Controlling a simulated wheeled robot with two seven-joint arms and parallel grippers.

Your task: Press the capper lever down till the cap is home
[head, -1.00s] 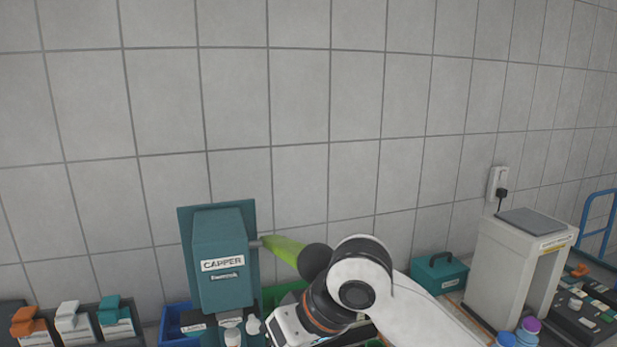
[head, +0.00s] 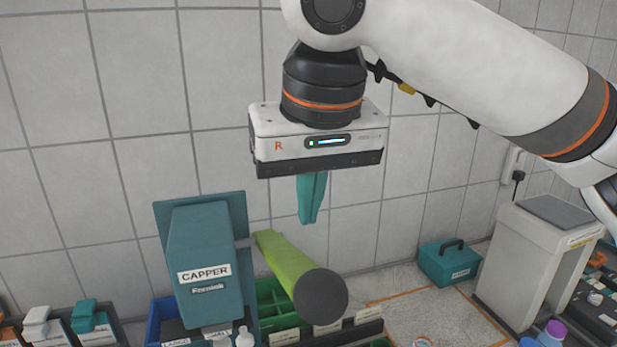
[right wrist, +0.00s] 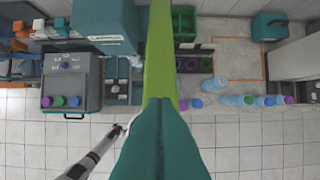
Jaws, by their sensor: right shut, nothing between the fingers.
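The teal capper (head: 205,255) stands at the lower left of the head view, its label facing me. Its green lever (head: 275,258) sticks out to the right and toward me, ending in a round dark knob (head: 320,297). My right gripper (head: 308,221) hangs above the lever, its teal fingers pointing down, shut and empty. In the right wrist view the shut fingers (right wrist: 160,104) overlap the green lever (right wrist: 159,55); whether they touch it I cannot tell. The cap under the capper head is not clearly visible.
A teal box (head: 450,265) and a pale stand (head: 530,265) are further right. Several bottles (right wrist: 240,99) stand along the bench edge. A tiled wall is behind.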

